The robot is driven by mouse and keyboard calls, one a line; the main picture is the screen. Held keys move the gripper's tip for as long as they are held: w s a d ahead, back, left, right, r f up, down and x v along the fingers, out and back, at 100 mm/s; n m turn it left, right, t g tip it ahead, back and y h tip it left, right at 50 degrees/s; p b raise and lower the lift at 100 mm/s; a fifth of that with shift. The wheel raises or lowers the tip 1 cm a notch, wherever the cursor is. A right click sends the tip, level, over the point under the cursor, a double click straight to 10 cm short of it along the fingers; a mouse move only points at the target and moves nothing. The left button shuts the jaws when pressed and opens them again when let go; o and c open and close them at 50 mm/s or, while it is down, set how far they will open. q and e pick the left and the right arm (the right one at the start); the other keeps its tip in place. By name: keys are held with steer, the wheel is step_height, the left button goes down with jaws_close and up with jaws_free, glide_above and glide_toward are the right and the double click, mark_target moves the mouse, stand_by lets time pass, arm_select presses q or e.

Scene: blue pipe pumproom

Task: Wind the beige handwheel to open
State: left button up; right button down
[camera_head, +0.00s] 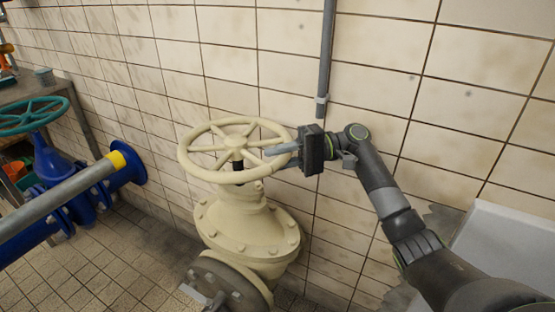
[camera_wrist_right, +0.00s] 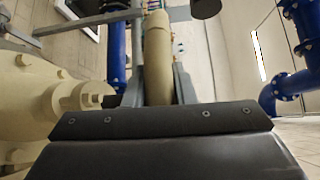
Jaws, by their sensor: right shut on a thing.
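The beige handwheel (camera_head: 238,150) sits on top of a large beige valve (camera_head: 247,222) in the middle of the head view. My right gripper (camera_head: 283,149) reaches in from the right and is shut on the wheel's right rim. In the right wrist view the beige rim (camera_wrist_right: 157,60) runs between the two grey fingers of the gripper (camera_wrist_right: 158,85). The valve's body (camera_wrist_right: 30,95) fills the left of that view. My left gripper is not in either view.
A tiled wall with a vertical grey conduit (camera_head: 325,60) is close behind the wheel. A white basin (camera_head: 500,250) is at the right.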

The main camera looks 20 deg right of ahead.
steer(key=shift+w+r, duration=0.1)
steer(key=shift+r, duration=0.05)
steer(key=c, duration=1.2)
jaws_free()
